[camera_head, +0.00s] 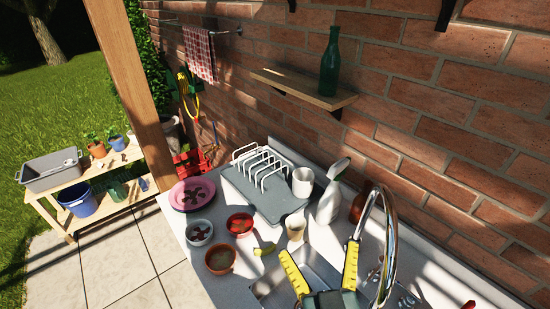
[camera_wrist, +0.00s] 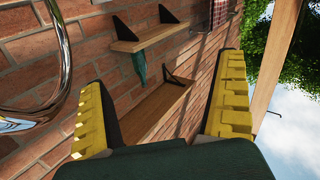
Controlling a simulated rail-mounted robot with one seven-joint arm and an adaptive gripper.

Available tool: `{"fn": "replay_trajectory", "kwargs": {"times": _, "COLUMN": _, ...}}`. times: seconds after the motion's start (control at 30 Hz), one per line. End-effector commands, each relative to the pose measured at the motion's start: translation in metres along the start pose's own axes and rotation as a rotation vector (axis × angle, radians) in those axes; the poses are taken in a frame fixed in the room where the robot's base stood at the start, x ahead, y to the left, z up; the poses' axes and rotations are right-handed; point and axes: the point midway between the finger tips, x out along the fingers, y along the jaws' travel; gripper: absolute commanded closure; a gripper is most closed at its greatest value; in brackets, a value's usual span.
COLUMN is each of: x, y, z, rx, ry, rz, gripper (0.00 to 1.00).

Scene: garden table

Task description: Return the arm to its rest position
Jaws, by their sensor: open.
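My gripper (camera_head: 318,248) is in the lower middle of the head view, over the sink (camera_head: 272,290) and beside the tall chrome faucet (camera_head: 390,245). Its two yellow-padded fingers are wide apart with nothing between them. In the wrist view my gripper (camera_wrist: 163,72) faces the brick wall and a wooden shelf (camera_wrist: 160,110), and the fingers touch nothing that I can see. The faucet (camera_wrist: 62,60) curves close by at the left of the wrist view. The rest of my arm is mostly out of view.
On the counter stand a white spray bottle (camera_head: 327,204), a beige cup (camera_head: 296,229), a white mug (camera_head: 303,182), a grey dish rack (camera_head: 265,197), several bowls and a pink plate (camera_head: 181,195). A green bottle (camera_head: 330,65) stands on the wall shelf (camera_head: 300,88).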

Motion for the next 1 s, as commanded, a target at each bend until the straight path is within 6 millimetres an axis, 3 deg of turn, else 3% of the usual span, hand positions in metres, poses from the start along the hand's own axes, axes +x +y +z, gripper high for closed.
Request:
{"fn": "replay_trajectory", "kwargs": {"times": 0.03, "x": 0.002, "y": -0.003, "z": -0.04, "rx": -0.012, "ry": 0.074, "rz": 0.0, "gripper": 0.0}}
{"fn": "replay_trajectory", "kwargs": {"times": 0.1, "x": -0.002, "y": -0.005, "z": -0.085, "rx": -0.018, "ry": 0.157, "rz": 0.006, "gripper": 0.0}}
{"fn": "replay_trajectory", "kwargs": {"times": 0.3, "x": -0.034, "y": -0.005, "z": -0.187, "rx": 0.004, "ry": 0.351, "rz": 0.041, "gripper": 0.0}}
{"fn": "replay_trajectory", "kwargs": {"times": 0.37, "x": -0.051, "y": 0.0, "z": -0.21, "rx": 0.026, "ry": 0.401, "rz": 0.063, "gripper": 0.0}}
{"fn": "replay_trajectory", "kwargs": {"times": 0.43, "x": -0.075, "y": 0.013, "z": -0.212, "rx": 0.1, "ry": 0.398, "rz": 0.107, "gripper": 0.0}}
{"fn": "replay_trajectory", "kwargs": {"times": 0.5, "x": -0.07, "y": 0.016, "z": -0.24, "rx": 0.122, "ry": 0.383, "rz": 0.097, "gripper": 0.0}}
{"fn": "replay_trajectory", "kwargs": {"times": 0.77, "x": -0.072, "y": 0.028, "z": -0.321, "rx": 0.126, "ry": 0.384, "rz": 0.095, "gripper": 0.0}}
{"fn": "replay_trajectory", "kwargs": {"times": 1.0, "x": -0.074, "y": 0.041, "z": -0.415, "rx": 0.133, "ry": 0.383, "rz": 0.094, "gripper": 0.0}}
